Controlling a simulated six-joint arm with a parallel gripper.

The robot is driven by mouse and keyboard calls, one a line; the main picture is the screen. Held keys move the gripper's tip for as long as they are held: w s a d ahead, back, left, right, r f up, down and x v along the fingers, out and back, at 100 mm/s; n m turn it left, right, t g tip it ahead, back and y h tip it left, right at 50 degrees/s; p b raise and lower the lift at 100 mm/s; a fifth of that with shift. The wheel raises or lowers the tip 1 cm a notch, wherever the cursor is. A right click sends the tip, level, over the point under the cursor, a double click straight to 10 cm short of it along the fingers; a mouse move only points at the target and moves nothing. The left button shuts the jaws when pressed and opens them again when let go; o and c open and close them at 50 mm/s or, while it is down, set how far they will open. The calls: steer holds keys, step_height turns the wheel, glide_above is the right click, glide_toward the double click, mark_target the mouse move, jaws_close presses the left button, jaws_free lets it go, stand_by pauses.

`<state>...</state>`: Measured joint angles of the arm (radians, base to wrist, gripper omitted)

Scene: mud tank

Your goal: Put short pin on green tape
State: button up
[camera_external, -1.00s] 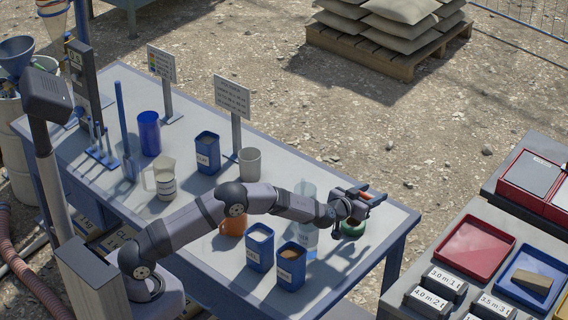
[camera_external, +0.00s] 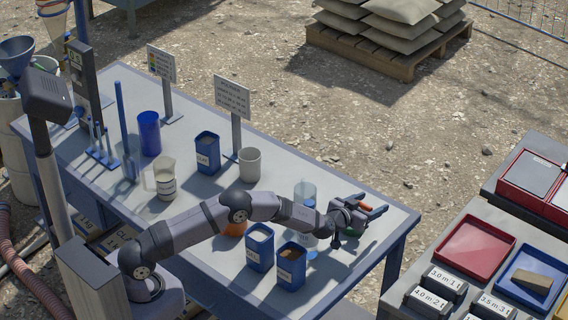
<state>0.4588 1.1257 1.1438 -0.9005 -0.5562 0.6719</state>
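My gripper (camera_external: 374,211) is over the right end of the blue-edged table, with its fingers towards the right. A small red-orange piece (camera_external: 364,207) shows at the fingers; I cannot tell whether it is the short pin or part of the gripper. A dark stub hangs below the wrist, and I cannot tell what it is. The green tape (camera_external: 355,234) lies on the table below my gripper and is mostly hidden by it. I cannot make out the short pin with certainty, nor whether the fingers are closed on anything.
Two blue containers (camera_external: 260,247) and (camera_external: 291,267) stand below my forearm. A clear vessel (camera_external: 305,193) stands behind the wrist. A grey cup (camera_external: 250,165), a blue container (camera_external: 207,153) and a sign (camera_external: 232,96) stand farther back. The table's right edge is close.

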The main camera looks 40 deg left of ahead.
mark_target(363, 205)
steer(key=shift+r, duration=0.15)
steer(key=shift+v, duration=0.85)
steer(key=shift+s+r, duration=0.6)
steer(key=shift+s, duration=0.1)
step_height(363, 205, up, 5)
steer(key=shift+r+b, duration=0.1)
steer(key=shift+b, duration=0.2)
steer(key=shift+r, duration=0.6)
